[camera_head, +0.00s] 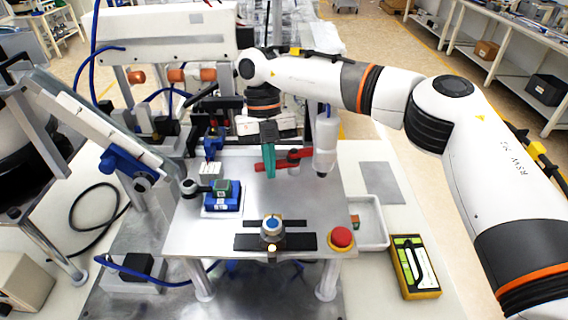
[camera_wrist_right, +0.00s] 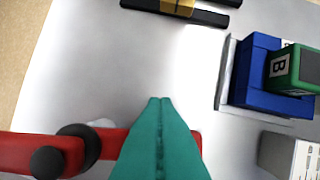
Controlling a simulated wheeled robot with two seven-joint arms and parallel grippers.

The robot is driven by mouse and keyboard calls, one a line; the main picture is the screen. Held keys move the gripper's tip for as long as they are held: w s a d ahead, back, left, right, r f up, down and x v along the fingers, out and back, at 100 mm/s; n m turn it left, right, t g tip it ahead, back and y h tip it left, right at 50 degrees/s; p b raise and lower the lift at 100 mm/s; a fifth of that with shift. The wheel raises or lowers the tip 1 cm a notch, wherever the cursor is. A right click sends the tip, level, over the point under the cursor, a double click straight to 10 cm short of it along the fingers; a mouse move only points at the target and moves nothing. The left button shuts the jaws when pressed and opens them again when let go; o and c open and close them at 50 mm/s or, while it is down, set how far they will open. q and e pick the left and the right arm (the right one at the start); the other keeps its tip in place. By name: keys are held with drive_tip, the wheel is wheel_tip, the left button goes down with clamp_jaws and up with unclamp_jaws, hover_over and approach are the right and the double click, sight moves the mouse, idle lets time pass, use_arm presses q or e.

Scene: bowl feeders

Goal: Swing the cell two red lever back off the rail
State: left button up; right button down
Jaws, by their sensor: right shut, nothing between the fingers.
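The red lever (camera_head: 300,157) lies across the metal plate, with a dark round pivot near its middle. In the right wrist view the red lever (camera_wrist_right: 15,152) runs from the left edge to behind the fingers, and a little red shows at their right. My right gripper (camera_head: 270,173) points down at the lever's left part, its teal fingers pressed together and empty. The fingers (camera_wrist_right: 160,101) hide part of the lever in the wrist view. I cannot tell whether they touch it. The rail is not clearly made out. My left gripper is not in view.
A blue fixture (camera_head: 236,203) with a green block stands left of the gripper. A white cylinder (camera_head: 325,140) stands close to the lever's right end. A clamp with a blue-topped knob (camera_head: 271,226) and a red button (camera_head: 341,238) are at the front. The mid-plate is clear.

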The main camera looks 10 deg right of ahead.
drive_tip(key=shift+w+a, duration=0.1)
drive_tip(key=shift+a, duration=0.05)
drive_tip(key=shift+w, duration=0.1)
drive_tip(key=shift+a, duration=0.15)
idle(0.6)
